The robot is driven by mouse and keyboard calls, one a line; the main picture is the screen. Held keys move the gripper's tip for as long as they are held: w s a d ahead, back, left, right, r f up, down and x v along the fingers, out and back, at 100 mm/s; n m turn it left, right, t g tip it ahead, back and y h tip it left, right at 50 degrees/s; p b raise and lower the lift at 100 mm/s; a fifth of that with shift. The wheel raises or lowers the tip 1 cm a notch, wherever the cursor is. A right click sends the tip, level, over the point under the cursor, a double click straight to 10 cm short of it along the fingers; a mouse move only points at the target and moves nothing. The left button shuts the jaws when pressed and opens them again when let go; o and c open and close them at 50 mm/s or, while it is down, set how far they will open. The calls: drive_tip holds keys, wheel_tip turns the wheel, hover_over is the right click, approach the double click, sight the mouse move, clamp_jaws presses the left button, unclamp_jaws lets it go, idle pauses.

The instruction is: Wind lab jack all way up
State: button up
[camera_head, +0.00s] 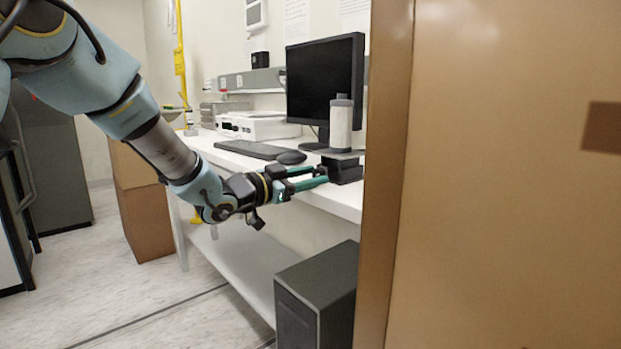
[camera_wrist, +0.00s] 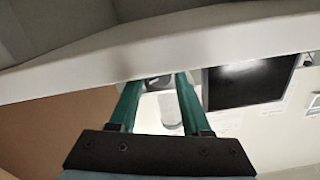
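The lab jack (camera_head: 346,172) stands near the front edge of the white bench in the head view, dark with a thin grey top plate. A pale cylinder with a grey cap (camera_head: 341,125) stands upright on it. My gripper (camera_head: 322,175) reaches in from the left, level with the jack, its teal fingers pointing at the jack's left side. In the wrist view the fingers (camera_wrist: 157,80) are apart, with part of the dark jack (camera_wrist: 158,83) and the pale cylinder (camera_wrist: 170,112) showing between them. The jack's knob is not clearly visible; contact cannot be told.
A monitor (camera_head: 324,82), keyboard (camera_head: 250,149), mouse (camera_head: 291,157) and white instrument (camera_head: 258,126) are on the bench (camera_head: 345,204). A large brown panel (camera_head: 490,200) blocks the right side. A dark box (camera_head: 318,300) stands below the bench. The floor at left is open.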

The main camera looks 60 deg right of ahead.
drive_tip(key=shift+o, duration=1.3)
drive_tip(key=b+v, duration=0.1)
drive_tip(key=v, duration=1)
drive_tip(key=shift+d, duration=0.1)
